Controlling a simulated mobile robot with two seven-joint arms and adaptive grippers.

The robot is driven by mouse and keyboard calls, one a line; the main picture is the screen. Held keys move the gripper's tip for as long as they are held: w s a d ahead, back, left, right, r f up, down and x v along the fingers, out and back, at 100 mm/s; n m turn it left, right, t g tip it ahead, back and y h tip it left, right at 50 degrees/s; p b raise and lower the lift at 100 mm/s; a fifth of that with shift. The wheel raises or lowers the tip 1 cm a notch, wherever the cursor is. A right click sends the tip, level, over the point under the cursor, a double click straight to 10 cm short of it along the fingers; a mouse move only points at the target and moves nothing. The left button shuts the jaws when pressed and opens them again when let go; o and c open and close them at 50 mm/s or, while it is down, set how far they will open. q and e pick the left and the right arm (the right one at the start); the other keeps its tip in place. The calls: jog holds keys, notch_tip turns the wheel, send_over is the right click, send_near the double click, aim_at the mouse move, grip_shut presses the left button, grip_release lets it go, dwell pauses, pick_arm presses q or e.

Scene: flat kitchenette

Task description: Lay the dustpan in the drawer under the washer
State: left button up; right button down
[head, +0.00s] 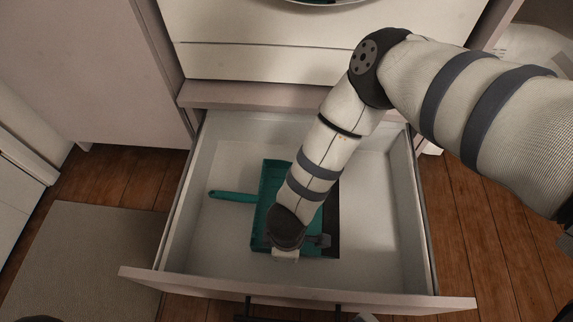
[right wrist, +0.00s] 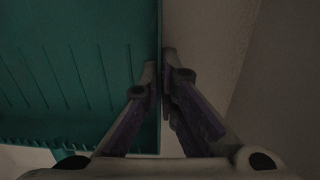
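The teal dustpan (head: 265,190) is inside the open drawer (head: 375,250) under the washer (head: 330,45). Its handle points left and its dark lip is on the right. I cannot tell whether it touches the drawer floor. My right arm reaches down over it and hides its middle. In the right wrist view my right gripper (right wrist: 161,72) is closed with one finger on each side of the edge of the dustpan (right wrist: 75,75). In the head view its fingers are mostly hidden beneath my wrist. My left gripper is not in view.
The drawer front (head: 200,282) forms a raised edge nearest me, with a dark handle on its outside. Drawer floor is bare to the right of the dustpan. A grey mat (head: 75,255) lies on the wooden floor at left, beside white cabinets.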

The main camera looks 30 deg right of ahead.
jog(key=c, duration=1.8)
grip_release()
jog(key=shift+f, duration=0.1)
jog(key=shift+r+p, duration=0.3)
jog(key=shift+r, duration=0.1)
notch_tip(320, 180, up, 12)
jog(key=p, duration=0.4)
jog(key=shift+s+f+p, duration=0.15)
jog(key=shift+f+p, duration=0.1)
jog(key=shift+p, duration=0.05)
jog(key=shift+a, duration=0.1)
